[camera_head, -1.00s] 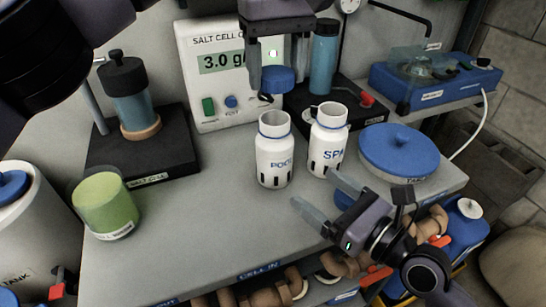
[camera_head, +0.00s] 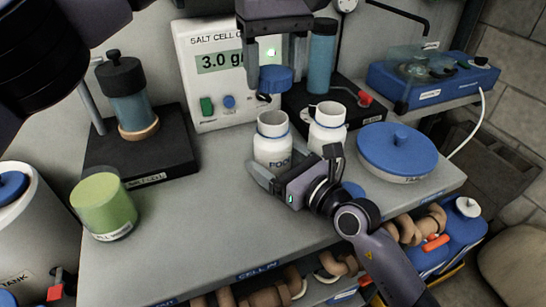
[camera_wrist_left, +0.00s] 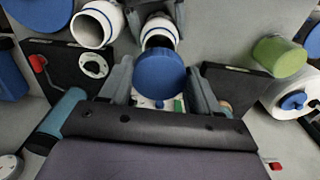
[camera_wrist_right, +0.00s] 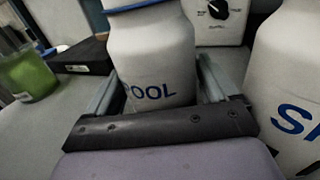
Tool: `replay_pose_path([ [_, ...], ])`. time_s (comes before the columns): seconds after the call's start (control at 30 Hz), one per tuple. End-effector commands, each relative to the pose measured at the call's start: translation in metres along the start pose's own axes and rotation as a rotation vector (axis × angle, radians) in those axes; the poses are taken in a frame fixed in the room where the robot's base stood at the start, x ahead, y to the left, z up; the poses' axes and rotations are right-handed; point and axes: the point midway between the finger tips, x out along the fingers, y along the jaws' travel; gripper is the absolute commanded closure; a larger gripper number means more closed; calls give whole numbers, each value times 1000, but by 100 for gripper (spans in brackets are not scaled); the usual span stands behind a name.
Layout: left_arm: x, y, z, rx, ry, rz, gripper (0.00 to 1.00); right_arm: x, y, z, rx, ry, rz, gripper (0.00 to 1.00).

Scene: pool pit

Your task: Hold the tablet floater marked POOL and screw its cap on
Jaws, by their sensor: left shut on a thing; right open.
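The white tablet floater marked POOL (camera_head: 272,148) stands upright and open-topped on the grey bench. A second white floater, marked SPA earlier, (camera_head: 328,122) stands just right of it. My left gripper (camera_head: 276,80) is shut on a blue cap (camera_wrist_left: 160,76) and holds it above the POOL floater, apart from its neck. My right gripper (camera_head: 265,172) is open, low at the POOL floater. In the right wrist view its fingers reach along both sides of the POOL body (camera_wrist_right: 152,75); whether they touch it is unclear. The SPA floater (camera_wrist_right: 290,85) is close to its right finger.
A salt cell display box (camera_head: 215,72) stands behind. A large blue lid (camera_head: 397,150) lies to the right, and a green cylinder (camera_head: 103,205) stands at the left. Bench space between the green cylinder and the POOL floater is clear.

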Motion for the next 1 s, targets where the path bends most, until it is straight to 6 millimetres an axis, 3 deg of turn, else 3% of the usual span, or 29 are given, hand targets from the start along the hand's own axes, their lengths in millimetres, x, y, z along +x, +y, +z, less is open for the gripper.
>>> replay_pose_path([
  [0.37, 0, 0, 0, 0, 0, 0, 66, 4, 0, 0, 0, 1, 0, 13],
  [0.5, 0, 0, 0, 0, 0, 0, 66, 4, 0, 0, 0, 1, 0, 59],
  [0.57, 0, 0, 0, 0, 0, 0, 66, 4, 0, 0, 0, 1, 0, 77],
  [0.67, 4, 0, 0, 1, -2, -1, 66, 4, 0, 0, 0, 1, 0, 77],
  [1.0, 48, 0, 0, 1, 0, 0, 66, 4, 0, 0, 0, 1, 0, 77],
])
